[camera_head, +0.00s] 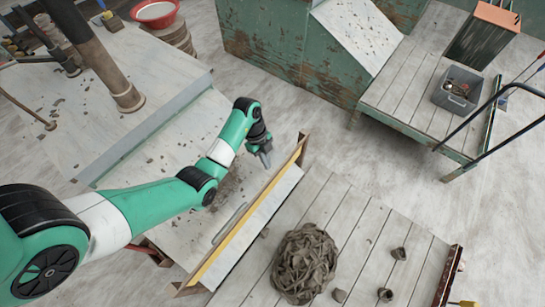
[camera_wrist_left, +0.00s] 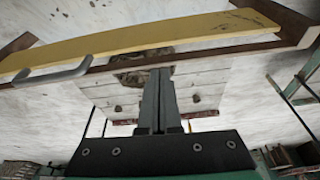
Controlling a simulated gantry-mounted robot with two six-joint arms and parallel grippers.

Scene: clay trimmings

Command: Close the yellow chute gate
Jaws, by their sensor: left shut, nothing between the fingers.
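The yellow chute gate (camera_head: 242,228) is a long board with a yellow edge across the low end of the pale chute in the head view. In the left wrist view, its yellow face (camera_wrist_left: 150,38) spans the top of the picture. A grey bar handle (camera_head: 229,223) lies near its lower-left part; the handle also shows at the left in the wrist view (camera_wrist_left: 52,75). My left gripper (camera_head: 266,160) is shut and empty, above the chute near the gate's upper-right end, apart from the handle. Its fingers also show in the wrist view (camera_wrist_left: 158,75). My right gripper is out of view.
A heap of clay trimmings (camera_head: 304,264) and several small lumps lie on the plank platform (camera_head: 345,215) beyond the gate. A green cabinet (camera_head: 285,45) stands at the back. A grey bin (camera_head: 457,90) sits on the right bench. Open floor lies between.

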